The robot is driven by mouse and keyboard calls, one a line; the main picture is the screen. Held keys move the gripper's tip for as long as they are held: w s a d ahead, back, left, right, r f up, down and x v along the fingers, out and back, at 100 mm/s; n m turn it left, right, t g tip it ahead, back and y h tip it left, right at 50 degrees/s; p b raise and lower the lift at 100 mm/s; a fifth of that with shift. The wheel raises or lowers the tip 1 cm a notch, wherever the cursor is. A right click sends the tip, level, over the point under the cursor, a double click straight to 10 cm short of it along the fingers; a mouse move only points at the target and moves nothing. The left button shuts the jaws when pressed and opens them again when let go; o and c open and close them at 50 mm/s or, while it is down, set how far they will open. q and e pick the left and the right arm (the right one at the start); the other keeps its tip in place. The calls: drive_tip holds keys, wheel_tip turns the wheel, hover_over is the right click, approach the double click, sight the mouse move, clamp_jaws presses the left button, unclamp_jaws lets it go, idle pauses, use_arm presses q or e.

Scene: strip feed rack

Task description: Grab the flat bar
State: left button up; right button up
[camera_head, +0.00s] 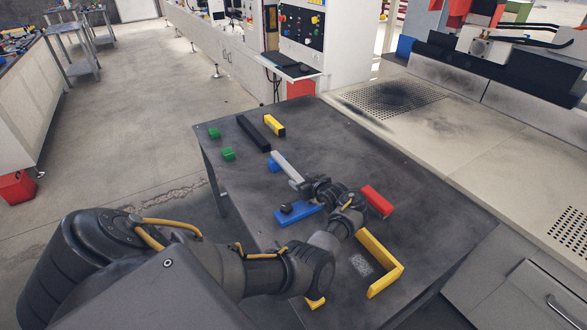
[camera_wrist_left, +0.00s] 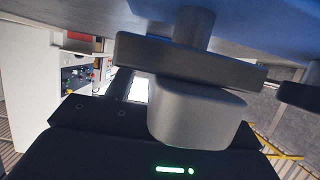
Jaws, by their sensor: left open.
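The flat bar (camera_head: 286,167) is a light grey strip in the head view, slanting from beside a small blue block (camera_head: 276,164) towards my left gripper. My left gripper (camera_head: 308,190) is open at the bar's near end. The arm hides part of that end, and I cannot tell whether the fingers touch the bar. A longer blue block (camera_head: 299,213) with a black knob (camera_head: 286,208) lies just below the gripper. In the left wrist view, dark grey parts fill the middle close up, under a blue surface (camera_wrist_left: 240,18). My right gripper is not in view.
The dark table (camera_head: 335,130) also bears a black bar (camera_head: 254,133), a yellow block (camera_head: 274,125), two green blocks (camera_head: 228,154), a red block (camera_head: 376,201) and a yellow corner piece (camera_head: 384,276). The table's far right part is clear. A pale counter (camera_head: 450,140) adjoins on the right.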

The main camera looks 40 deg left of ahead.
use_arm(q)
drive_tip(key=shift+w+a+f, duration=0.1)
drive_tip(key=shift+a+f, duration=0.15)
drive_tip(key=shift+a, duration=0.1)
drive_tip(key=shift+r, duration=0.2)
clamp_jaws()
drive_tip(key=shift+r, duration=0.15)
